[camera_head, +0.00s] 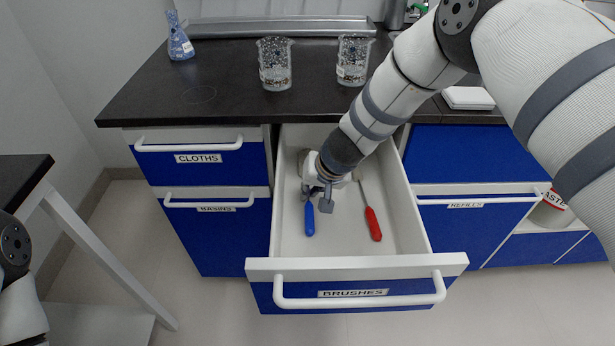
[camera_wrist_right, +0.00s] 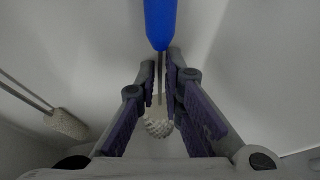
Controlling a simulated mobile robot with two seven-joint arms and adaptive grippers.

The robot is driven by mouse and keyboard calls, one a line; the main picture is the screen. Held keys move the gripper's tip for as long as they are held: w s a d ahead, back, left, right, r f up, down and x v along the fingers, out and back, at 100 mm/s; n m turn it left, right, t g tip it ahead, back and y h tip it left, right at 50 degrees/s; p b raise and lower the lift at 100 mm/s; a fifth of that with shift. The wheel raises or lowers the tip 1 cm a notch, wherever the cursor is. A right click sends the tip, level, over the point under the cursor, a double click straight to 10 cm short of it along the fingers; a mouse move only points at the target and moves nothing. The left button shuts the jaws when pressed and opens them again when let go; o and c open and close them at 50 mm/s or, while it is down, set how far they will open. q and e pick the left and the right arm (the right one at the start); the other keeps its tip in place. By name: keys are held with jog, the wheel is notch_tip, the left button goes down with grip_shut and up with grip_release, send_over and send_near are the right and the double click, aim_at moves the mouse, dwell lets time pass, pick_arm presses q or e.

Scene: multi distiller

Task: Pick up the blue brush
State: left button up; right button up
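The blue brush (camera_head: 309,220) lies in the open drawer (camera_head: 400,262) labelled BRUSHES, left of the red-handled brush (camera_head: 373,224). My right gripper (camera_head: 316,198) points down into the drawer at the blue brush's shaft, just behind its handle. In the right wrist view, the blue handle (camera_wrist_right: 160,22) is at the top. Its thin shaft runs between the fingertips of my right gripper (camera_wrist_right: 161,72), with small gaps showing on both sides. The gripper looks open. The white bristle head (camera_wrist_right: 158,126) shows between the fingers. My left gripper is out of view.
The drawer's walls stand close around my right gripper. The red brush's pale head (camera_wrist_right: 68,124) lies to the left in the wrist view. Two glass beakers (camera_head: 275,66) (camera_head: 353,62) and a blue flask (camera_head: 179,42) stand on the black counter (camera_head: 200,95) behind the drawer.

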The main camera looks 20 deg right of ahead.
grip_shut()
